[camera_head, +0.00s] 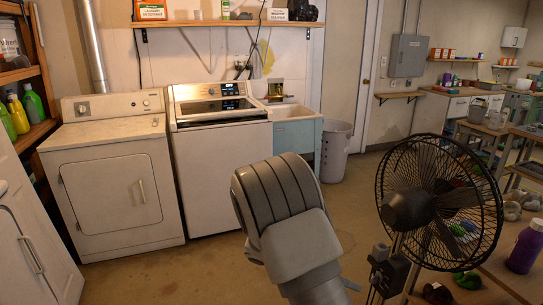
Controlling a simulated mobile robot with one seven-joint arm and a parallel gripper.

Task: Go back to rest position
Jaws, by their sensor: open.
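My arm rises from the bottom centre of the head view, with a thick grey ribbed joint in front of the floor and the washer. My gripper and its fingertips do not show; only arm links are in view. No held thing is visible.
A black fan (438,200) stands close at the right, beside a table edge with a purple bottle (525,248). A dryer (112,185), a washer (216,175), a blue utility sink (294,135) and a grey bin (335,150) line the back. Floor is free before the dryer.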

